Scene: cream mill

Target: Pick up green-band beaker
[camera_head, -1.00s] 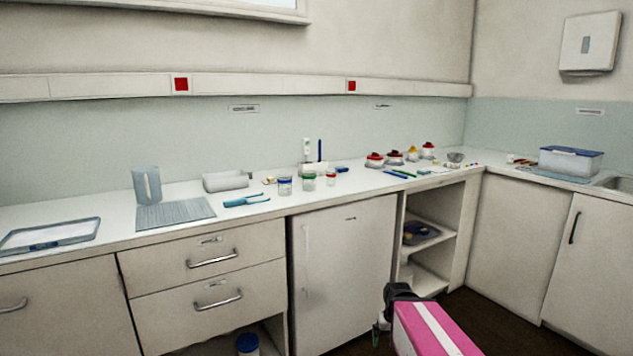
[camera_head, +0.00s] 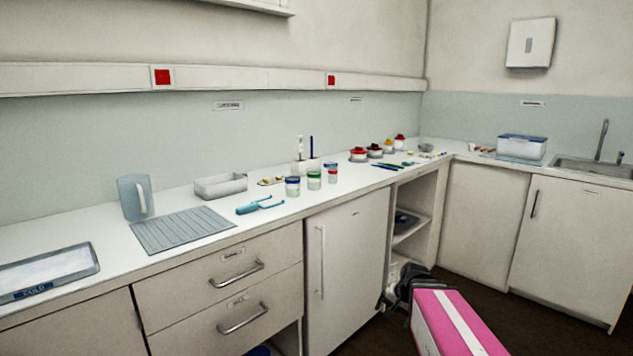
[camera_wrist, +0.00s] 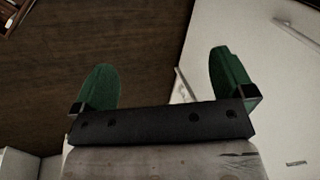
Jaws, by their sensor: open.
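The green-band beaker (camera_head: 314,180) stands upright on the white counter in the head view, between a blue-band beaker (camera_head: 293,187) on its left and a red-band beaker (camera_head: 331,173) on its right. My gripper shows in the wrist view (camera_wrist: 165,88), with two green fingers wide apart and nothing between them. It hangs low in front of the cabinets, well below the counter top and apart from the beaker. In the head view my pink arm hides part of the floor and my fingertips are hard to make out. The beaker is not in the wrist view.
Left of the beakers lie a light-blue tool (camera_head: 260,205), a ribbed mat (camera_head: 182,230), a grey tray (camera_head: 221,187) and a blue jug (camera_head: 135,197). A white holder (camera_head: 306,166) stands behind them. Several red- and yellow-topped items sit farther right. The counter front before the beakers is clear.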

